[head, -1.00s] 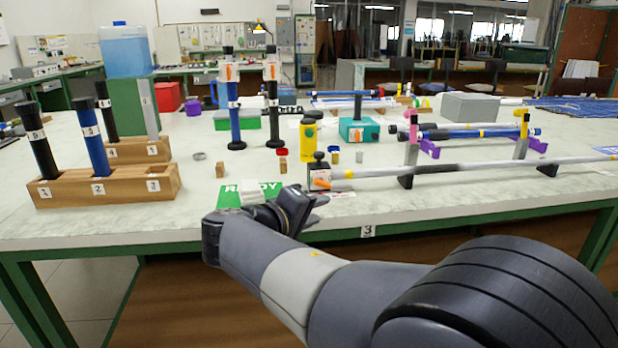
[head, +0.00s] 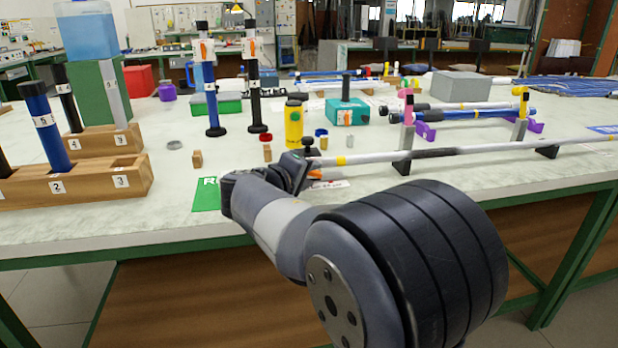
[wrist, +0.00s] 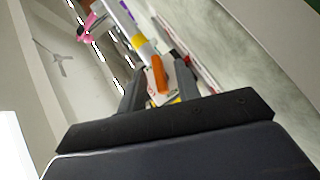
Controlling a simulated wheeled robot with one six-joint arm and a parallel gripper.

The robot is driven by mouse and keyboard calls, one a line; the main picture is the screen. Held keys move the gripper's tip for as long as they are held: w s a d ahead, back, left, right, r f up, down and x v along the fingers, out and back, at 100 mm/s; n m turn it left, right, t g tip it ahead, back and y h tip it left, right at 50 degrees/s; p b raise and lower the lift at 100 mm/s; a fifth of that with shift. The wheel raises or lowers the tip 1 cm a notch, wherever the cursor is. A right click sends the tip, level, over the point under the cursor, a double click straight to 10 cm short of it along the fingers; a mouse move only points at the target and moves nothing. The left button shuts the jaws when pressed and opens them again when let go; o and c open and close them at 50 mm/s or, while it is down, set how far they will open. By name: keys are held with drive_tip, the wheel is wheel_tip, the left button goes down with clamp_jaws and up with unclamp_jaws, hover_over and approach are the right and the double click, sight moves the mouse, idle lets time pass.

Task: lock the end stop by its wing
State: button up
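The end stop is a small block with a black knob (head: 308,143) at the left end of a long grey rod (head: 375,157). Its orange wing (head: 314,174) shows just beyond my gripper (head: 300,168), whose arm hides much of the block. In the wrist view the orange wing (wrist: 159,76) appears between my two fingers (wrist: 160,88), with clear gaps either side. The fingers are apart and hold nothing that I can see. The rod's yellow band (wrist: 138,42) shows just above the wing. Contact with the wing cannot be made out.
A yellow bottle (head: 294,125) stands behind the end stop. A grey support (head: 403,150) carries the rod further right. Upright rods with orange-winged collars (head: 205,50) stand behind left. A wooden rack (head: 95,183) is at left. The tabletop between rack and gripper is mostly clear.

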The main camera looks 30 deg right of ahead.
drive_tip(key=shift+w+d, duration=0.15)
drive_tip(key=shift+d, duration=0.1)
clamp_jaws()
